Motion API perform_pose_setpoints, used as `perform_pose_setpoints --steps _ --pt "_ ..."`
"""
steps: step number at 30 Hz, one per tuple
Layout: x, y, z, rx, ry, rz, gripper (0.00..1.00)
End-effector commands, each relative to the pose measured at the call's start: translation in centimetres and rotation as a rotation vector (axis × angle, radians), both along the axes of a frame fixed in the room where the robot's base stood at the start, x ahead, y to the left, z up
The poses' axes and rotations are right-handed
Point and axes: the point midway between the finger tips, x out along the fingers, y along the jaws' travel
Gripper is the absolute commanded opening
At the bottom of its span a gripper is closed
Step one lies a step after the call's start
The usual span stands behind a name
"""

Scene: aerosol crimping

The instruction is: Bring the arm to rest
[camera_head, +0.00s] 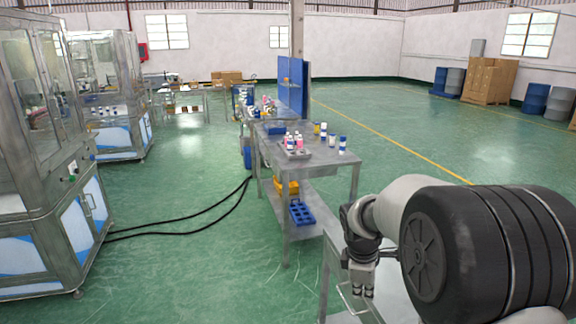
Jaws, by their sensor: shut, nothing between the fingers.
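My gripper (362,291) hangs pointing down at the lower right, in front of my large black and white arm links. Its fingers are together and hold nothing. It is apart from the grey metal workbench (341,177), which stands behind it and to its left. The far side of the gripper is hidden.
The workbench bears a tray of pink-topped cans (294,144) and several blue and white cans (342,144). A blue crate (301,213) sits on its lower shelf. Glass-walled machines (50,150) stand left, with black cables (190,222) on the floor.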

Motion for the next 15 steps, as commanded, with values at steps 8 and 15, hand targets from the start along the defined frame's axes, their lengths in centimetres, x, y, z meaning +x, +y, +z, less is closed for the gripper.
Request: perform_pose_setpoints --steps 8,15 --pt "-10.1 1.4 9.5 0.144 -0.150 -0.412 0.00" --pt "-19.7 2.8 12.9 0.297 -0.250 -0.758 0.00"
